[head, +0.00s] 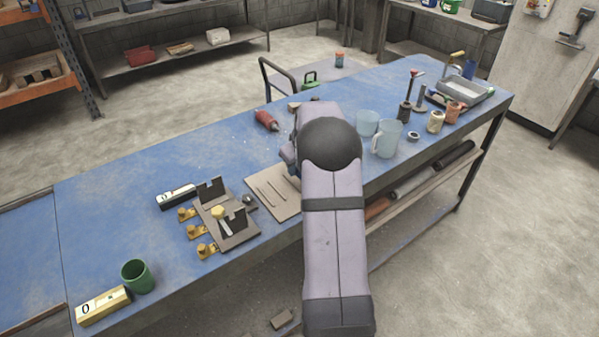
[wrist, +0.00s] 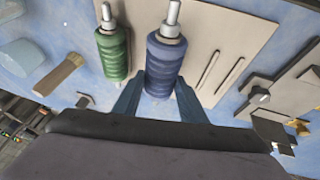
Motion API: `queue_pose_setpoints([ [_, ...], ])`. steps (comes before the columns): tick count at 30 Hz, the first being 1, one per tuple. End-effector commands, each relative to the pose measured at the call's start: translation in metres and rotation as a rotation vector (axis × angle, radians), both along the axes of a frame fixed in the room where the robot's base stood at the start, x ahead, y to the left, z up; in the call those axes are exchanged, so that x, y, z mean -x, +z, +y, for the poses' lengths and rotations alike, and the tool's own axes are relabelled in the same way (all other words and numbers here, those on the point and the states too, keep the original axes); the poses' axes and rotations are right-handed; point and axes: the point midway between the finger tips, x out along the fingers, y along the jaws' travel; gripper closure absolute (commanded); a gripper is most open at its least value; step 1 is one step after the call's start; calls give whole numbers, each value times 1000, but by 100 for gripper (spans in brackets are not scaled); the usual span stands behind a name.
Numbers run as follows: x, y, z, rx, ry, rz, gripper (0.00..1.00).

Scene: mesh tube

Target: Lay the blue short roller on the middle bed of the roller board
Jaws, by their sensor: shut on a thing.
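The blue roller (wrist: 165,62), with a metal pin at its far end, is between the two fingers of my gripper (wrist: 158,100) in the wrist view. My gripper is shut on it. The beige roller board (wrist: 240,38) lies below, with two narrow slots bare to the right of the blue roller. A green roller (wrist: 112,52) is at the left side of the board. In the head view the board (head: 285,207) shows partly; my arm hides the rollers. I cannot tell whether the blue roller touches the board.
A dark fixture (head: 236,238) with uprights and brass clamps stands left of the board in the head view. A red bottle-like object (head: 266,120) lies behind the board. Clear mugs (head: 386,139) stand right of my arm. The blue table (head: 130,185) has free room at far left.

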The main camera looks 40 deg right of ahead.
Motion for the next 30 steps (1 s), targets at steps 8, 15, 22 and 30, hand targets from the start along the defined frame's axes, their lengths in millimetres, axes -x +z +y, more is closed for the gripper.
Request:
queue_pose_setpoints([
  [8, 0, -29, 0, -1, 1, 2, 97],
  [15, 0, -34, 0, 0, 0, 0, 97],
  [22, 0, -38, 0, 0, 0, 0, 97],
  [30, 1, -37, 1, -1, 0, 2, 43],
])
